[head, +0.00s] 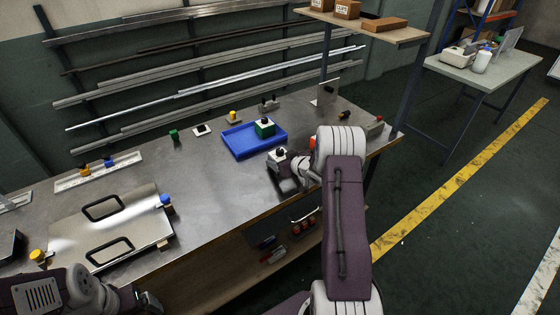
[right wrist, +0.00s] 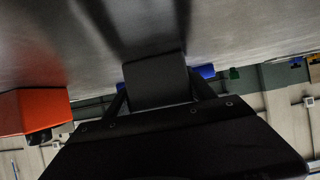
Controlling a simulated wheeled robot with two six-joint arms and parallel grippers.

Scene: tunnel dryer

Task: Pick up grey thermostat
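A small light grey block with a dark knob (head: 277,155), which looks like the grey thermostat, sits on the metal bench just in front of the blue tray. My right gripper (head: 287,184) is low over the bench's front edge, right beside this block on its near side.
The blue tray (head: 243,153) holds a green block with a dark knob (head: 264,128). A white piece (head: 201,130), a grey piece (head: 268,104) and a green piece (head: 174,135) stand behind. An orange-red block (right wrist: 32,110) is close to my right gripper. A metal lid (head: 110,228) lies left.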

